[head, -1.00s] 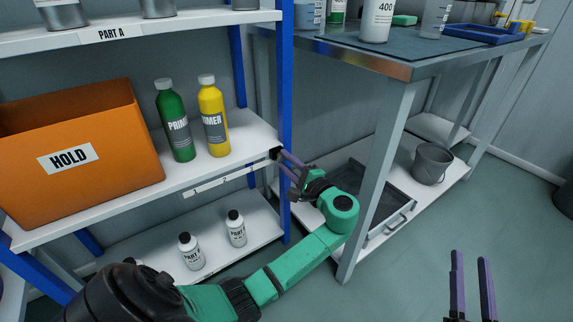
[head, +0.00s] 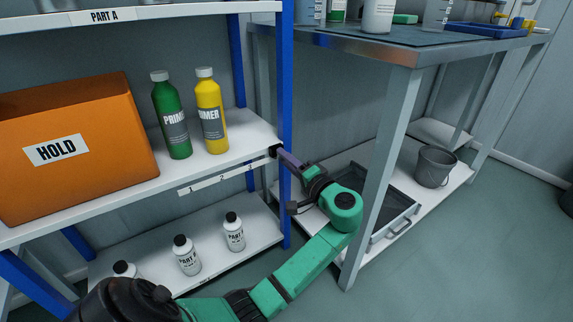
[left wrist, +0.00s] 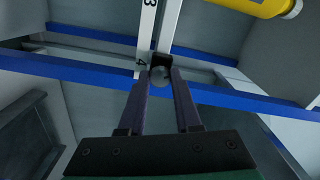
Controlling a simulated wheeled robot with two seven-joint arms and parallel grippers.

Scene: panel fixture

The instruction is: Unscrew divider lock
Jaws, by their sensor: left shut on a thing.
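The divider lock shows in the left wrist view as a round grey knob (left wrist: 160,75) in front of a small black block (left wrist: 162,60), at the end of a white numbered strip (left wrist: 147,35). My left gripper (left wrist: 160,78) is shut on the knob, one purple finger on each side. In the head view my left gripper (head: 279,152) reaches the right front corner of the middle shelf (head: 235,147), by the blue post (head: 285,110). The knob itself is too small and covered to make out there. My right gripper is out of view.
On the middle shelf stand an orange HOLD box (head: 105,110), a green bottle (head: 172,118) and a yellow bottle (head: 211,115). White bottles (head: 187,258) stand on the shelf below. A metal workbench (head: 400,58) with a grey bucket (head: 435,167) is at the right.

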